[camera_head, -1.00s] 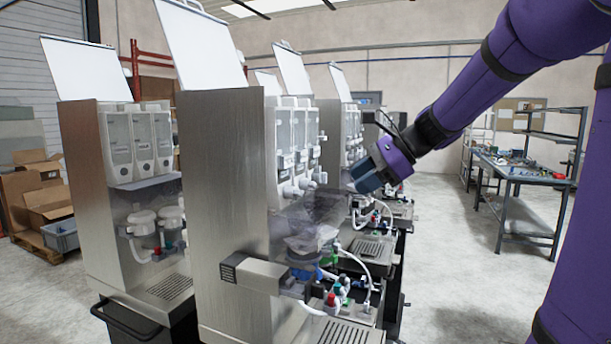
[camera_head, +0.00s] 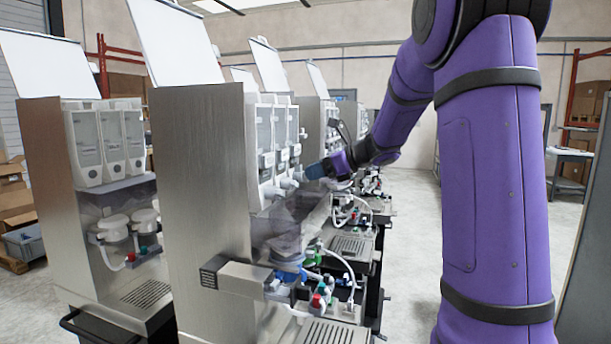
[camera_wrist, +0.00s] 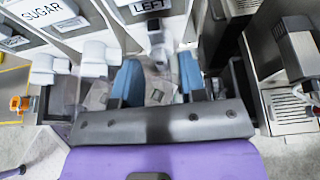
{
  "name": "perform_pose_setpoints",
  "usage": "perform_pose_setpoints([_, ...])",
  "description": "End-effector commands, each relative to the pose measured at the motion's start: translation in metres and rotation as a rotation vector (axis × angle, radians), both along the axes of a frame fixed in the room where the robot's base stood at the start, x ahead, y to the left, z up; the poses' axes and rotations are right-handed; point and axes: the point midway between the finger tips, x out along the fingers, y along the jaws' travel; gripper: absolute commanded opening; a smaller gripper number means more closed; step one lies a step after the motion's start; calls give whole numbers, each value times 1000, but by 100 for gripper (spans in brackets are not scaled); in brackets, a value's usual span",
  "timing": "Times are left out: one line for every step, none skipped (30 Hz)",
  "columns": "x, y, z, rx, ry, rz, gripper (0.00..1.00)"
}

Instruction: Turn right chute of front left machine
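The nearest steel machine (camera_head: 200,175) shows a row of clear canisters with white chutes (camera_head: 272,190) below them. My gripper (camera_head: 314,170) is beside the far end of that row. In the wrist view the blue fingers (camera_wrist: 160,82) are spread apart. A white chute (camera_wrist: 157,48) below a canister labelled LEFT (camera_wrist: 150,6) lies just ahead, between the finger lines; I cannot tell whether they touch it. Two more white chutes (camera_wrist: 97,60) are to the left, near a canister labelled SUGAR (camera_wrist: 42,12). No label reading right shows.
Another machine (camera_head: 45,170) stands at the left, and more stand behind. A clear cover (camera_head: 280,225), hoses and small valves (camera_head: 318,300) are below the chutes. The floor (camera_head: 408,240) between the machines and my arm is clear.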

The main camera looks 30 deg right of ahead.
Motion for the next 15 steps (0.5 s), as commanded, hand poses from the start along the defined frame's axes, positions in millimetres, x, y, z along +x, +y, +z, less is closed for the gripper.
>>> perform_pose_setpoints([6, 5, -4, -1, 2, 2, 38])
perform_pose_setpoints([9, 7, -5, -1, 2, 1, 38])
perform_pose_setpoints([12, 9, -7, 0, 2, 1, 38])
perform_pose_setpoints([14, 11, -8, 0, 1, 1, 38])
perform_pose_setpoints([16, 13, -9, 0, 1, 1, 38])
perform_pose_setpoints([19, 15, -10, -1, 0, 1, 38])
perform_pose_setpoints([20, 16, -10, -1, 0, 1, 38])
perform_pose_setpoints([21, 17, -11, -1, 0, 0, 38])
perform_pose_setpoints([22, 18, -12, -1, 0, 0, 38])
perform_pose_setpoints([23, 18, -12, -2, 0, 1, 38])
perform_pose_setpoints([23, 18, -12, -2, 0, 1, 38])
perform_pose_setpoints([23, 18, -12, -2, 0, 1, 38])
perform_pose_setpoints([24, 19, -12, -1, 0, 0, 38])
perform_pose_setpoints([24, 19, -12, -1, 0, 0, 38])
perform_pose_setpoints([23, 18, -12, -1, 0, 0, 38])
